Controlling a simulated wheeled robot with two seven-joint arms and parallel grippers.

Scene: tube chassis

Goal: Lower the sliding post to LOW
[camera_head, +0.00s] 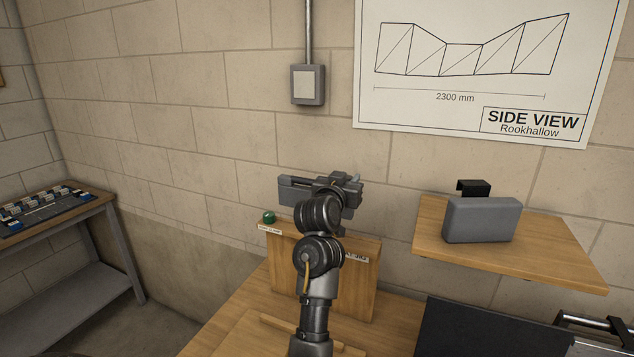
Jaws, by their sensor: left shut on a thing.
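A wooden stand (362,268) is on the bench in front of the wall. It has a green knob (268,217) on its top left, and small pale labels (270,229) on its face, too small to read. My left arm rises from the bottom and covers the middle of the stand. My left gripper (338,184) is just above the stand's top edge, shut on what appears to be the sliding post. The post itself and the fingertips are mostly hidden behind my wrist, so its height cannot be told. My right gripper is not in view.
A wooden shelf (565,262) at right holds a grey block (482,220) and a black bracket (474,187). A dark panel (470,330) is at lower right. A side table (60,235) with small parts is at left. A grey wall box (308,85) hangs above.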

